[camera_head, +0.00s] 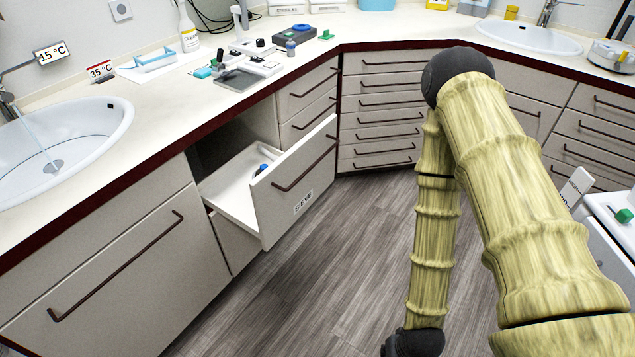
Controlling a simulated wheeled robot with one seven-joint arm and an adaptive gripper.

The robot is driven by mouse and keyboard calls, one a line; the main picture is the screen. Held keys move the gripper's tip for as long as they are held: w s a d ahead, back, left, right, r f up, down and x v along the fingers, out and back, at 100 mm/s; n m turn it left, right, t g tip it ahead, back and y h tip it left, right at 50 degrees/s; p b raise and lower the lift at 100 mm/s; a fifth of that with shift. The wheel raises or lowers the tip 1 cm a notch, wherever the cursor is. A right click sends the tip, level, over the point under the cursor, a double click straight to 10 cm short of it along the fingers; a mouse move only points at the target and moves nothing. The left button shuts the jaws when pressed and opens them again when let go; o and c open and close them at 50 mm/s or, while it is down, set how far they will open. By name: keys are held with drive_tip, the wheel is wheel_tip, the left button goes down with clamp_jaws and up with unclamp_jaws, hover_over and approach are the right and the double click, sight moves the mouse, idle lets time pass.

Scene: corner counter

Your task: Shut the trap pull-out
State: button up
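A pull-out drawer (291,181) stands open under the left counter. Its front has a dark bar handle and a label that seems to read "SIEVE". Its white inside shows, with a small blue and dark item (262,168) in it. No label reading "trap" is legible. My arm, with a bamboo-like surface, reaches down in front of the right-hand cabinets. It ends in a dark joint at the bottom edge, right of the open drawer and apart from it. My gripper is out of view.
A closed drawer front (120,270) is left of the open one. Closed drawers (385,115) line the back corner. A white unit (610,212) with a green item (623,215) stands at the right edge, partly cut off. The wood floor (340,250) before the open drawer is clear.

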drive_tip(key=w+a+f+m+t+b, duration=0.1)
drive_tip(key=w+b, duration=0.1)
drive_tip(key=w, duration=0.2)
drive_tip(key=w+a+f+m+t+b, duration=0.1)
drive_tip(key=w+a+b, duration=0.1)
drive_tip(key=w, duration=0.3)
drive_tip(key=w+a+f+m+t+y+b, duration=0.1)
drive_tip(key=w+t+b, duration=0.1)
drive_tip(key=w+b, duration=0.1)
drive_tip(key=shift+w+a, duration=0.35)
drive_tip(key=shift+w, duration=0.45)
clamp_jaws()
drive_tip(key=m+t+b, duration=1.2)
drive_tip(key=b, duration=0.8)
approach(321, 165)
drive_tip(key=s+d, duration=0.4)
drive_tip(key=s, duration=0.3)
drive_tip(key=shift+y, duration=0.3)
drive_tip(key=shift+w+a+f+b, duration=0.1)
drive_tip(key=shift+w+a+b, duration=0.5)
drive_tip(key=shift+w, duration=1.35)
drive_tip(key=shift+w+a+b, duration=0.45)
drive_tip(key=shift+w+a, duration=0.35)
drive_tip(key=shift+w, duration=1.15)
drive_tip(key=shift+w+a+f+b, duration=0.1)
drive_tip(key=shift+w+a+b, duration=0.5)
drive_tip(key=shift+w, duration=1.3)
